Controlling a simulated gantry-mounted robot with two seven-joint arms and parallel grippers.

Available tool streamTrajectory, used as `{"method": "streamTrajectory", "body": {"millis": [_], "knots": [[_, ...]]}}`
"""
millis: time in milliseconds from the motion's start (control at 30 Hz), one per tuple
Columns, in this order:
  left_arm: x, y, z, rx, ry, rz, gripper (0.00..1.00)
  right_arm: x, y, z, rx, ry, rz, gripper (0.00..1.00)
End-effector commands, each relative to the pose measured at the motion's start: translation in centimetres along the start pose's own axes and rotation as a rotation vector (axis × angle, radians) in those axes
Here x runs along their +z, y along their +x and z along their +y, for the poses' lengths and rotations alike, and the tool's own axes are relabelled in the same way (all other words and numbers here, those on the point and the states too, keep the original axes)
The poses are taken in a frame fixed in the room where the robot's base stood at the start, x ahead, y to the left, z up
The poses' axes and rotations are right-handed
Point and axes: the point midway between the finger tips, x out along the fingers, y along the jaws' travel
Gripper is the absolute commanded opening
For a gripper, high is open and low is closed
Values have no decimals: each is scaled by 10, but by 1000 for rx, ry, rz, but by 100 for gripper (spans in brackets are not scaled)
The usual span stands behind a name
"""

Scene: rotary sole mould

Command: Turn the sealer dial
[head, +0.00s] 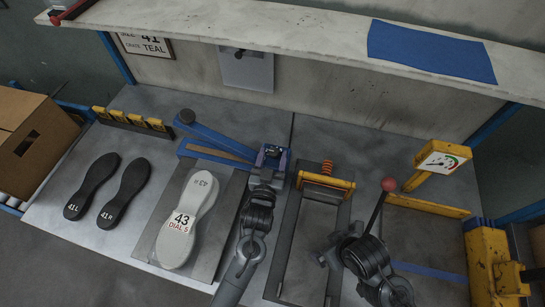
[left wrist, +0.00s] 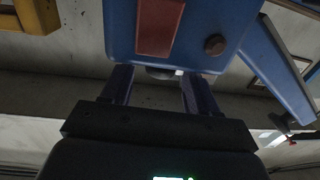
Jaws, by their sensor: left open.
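The blue sealer (head: 217,139) stands at the back middle of the bench, its long arm slanting to the left. My left gripper (head: 270,157) is at the sealer's right end and covers much of it. In the left wrist view its two fingers (left wrist: 160,82) are open below the blue housing (left wrist: 195,30). A small grey round part (left wrist: 161,73), perhaps the dial, shows partly between the fingertips; contact is unclear. A white sole (head: 187,216) marked "43 DIAL 5" lies left of my left arm. My right gripper (head: 331,256) is low at the front right, its jaws unclear.
Two black soles (head: 92,185) lie at the left, near a cardboard box (head: 32,142). A metal frame with an orange bar (head: 326,181) stands between my arms. A red-knobbed lever (head: 388,184) and a yellow gauge (head: 442,160) are on the right. A shelf (head: 250,25) overhangs the bench.

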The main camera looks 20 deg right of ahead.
Motion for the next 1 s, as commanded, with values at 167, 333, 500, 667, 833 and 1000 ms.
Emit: {"method": "streamTrajectory", "body": {"millis": [167,333,500,667,833,1000], "knots": [[0,0,0,0,0,0,53,0,0,-1,-4,4,1,100],[0,0,0,0,0,0,27,-1,0,-2,-6,8,1,100],[0,0,0,0,0,0,4,-1,0,-2,-7,8,1,100],[0,0,-1,8,1,1,4,-1,0,-2,-6,8,1,100],[-1,1,-5,99,6,3,4,-2,-4,-1,-5,5,1,100],[0,2,-9,255,7,2,4,-1,-2,0,0,0,0,100]]}}
